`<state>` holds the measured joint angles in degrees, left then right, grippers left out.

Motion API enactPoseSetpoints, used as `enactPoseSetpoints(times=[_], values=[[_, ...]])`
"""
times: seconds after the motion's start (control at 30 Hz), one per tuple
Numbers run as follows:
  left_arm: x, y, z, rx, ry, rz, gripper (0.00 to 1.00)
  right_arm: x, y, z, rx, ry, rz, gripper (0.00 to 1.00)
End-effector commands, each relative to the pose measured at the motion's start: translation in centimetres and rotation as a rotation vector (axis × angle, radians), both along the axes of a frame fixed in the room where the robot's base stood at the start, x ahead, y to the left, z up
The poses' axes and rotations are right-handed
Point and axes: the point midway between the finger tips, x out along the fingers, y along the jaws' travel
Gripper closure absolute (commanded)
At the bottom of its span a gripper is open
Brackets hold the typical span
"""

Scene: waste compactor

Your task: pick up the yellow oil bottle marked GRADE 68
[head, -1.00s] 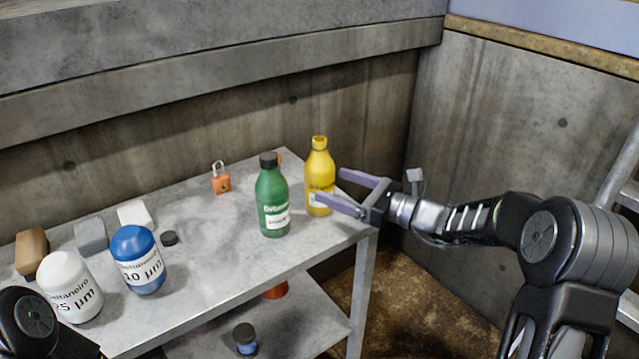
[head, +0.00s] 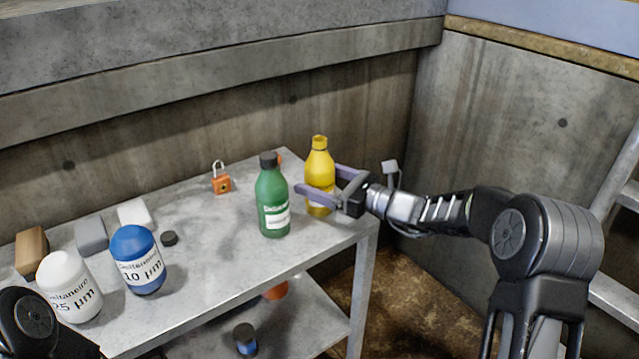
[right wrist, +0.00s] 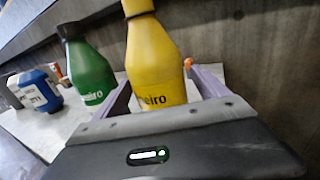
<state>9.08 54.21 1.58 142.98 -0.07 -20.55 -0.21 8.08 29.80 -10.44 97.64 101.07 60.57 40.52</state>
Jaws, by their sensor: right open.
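The yellow oil bottle (head: 320,168) stands upright near the right end of the grey table, and it also shows in the right wrist view (right wrist: 155,65). The grade marking cannot be read. My right gripper (head: 316,180) is open, with one finger on each side of the yellow bottle's body. In the right wrist view the bottle stands between the two fingers (right wrist: 162,90); contact cannot be made out. A dark part at the lower left edge looks like my left arm; its gripper is out of view.
A green bottle (head: 272,200) stands just left of the near finger. An orange padlock (head: 221,180), a blue container (head: 138,262), a white container (head: 68,288) and several small blocks are farther left. A concrete wall (head: 330,100) rises behind the table.

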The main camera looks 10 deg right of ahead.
Motion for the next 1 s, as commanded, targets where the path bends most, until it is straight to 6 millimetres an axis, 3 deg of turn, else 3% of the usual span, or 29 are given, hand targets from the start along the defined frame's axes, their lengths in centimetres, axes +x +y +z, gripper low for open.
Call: enactPoseSetpoints(times=[0.13,1.0], values=[[0.0,0.0,0.0,0.0,0.0,0.0,0.18,-0.01,-0.01,0.0,0.0,0.0,0.0,0.16],[0.0,0.0,0.0,0.0,0.0,0.0,0.18,-0.01,0.0,-0.01,0.0,0.0,0.0,0.87]])
